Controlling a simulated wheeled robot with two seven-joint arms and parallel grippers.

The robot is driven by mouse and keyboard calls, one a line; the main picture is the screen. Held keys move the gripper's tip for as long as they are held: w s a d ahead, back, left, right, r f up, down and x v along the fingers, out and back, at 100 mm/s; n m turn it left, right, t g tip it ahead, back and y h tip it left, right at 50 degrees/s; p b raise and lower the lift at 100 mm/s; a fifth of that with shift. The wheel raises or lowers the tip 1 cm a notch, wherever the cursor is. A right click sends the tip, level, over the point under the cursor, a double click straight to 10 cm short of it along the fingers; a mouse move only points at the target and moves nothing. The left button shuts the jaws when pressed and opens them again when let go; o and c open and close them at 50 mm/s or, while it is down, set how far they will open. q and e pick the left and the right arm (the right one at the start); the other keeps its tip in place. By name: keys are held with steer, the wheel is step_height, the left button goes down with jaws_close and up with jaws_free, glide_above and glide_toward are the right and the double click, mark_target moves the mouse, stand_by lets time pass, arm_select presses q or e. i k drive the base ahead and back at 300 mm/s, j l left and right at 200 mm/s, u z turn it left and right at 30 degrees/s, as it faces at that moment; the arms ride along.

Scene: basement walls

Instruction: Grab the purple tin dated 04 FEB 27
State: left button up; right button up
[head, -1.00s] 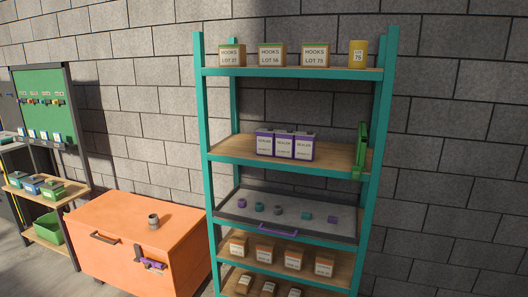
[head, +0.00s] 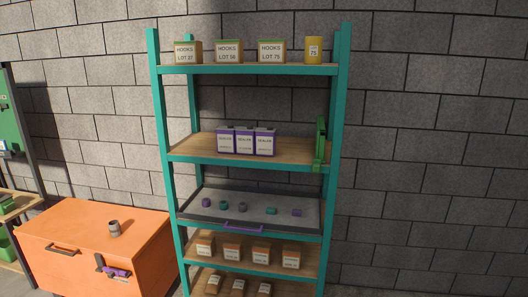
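Several purple tins (head: 245,142) with white SEALER labels stand upright side by side on the second shelf from the top of a teal shelf unit. I can make out a left tin (head: 226,142), a middle tin (head: 245,143) and a right tin (head: 265,143). The small date print on their labels is too small to read, so I cannot tell which bears 04 FEB 27. Neither of my grippers shows in the head view.
The teal shelf unit (head: 158,120) also holds HOOKS boxes (head: 229,51), a yellow canister (head: 313,50), a green object (head: 320,142), a grey tray (head: 260,208) with small parts, and small labelled containers below. An orange chest (head: 60,230) stands left of it. Grey block wall lies behind.

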mark_target(226, 134)
steer(key=i+j+z, duration=0.6)
steer(key=i, duration=0.2)
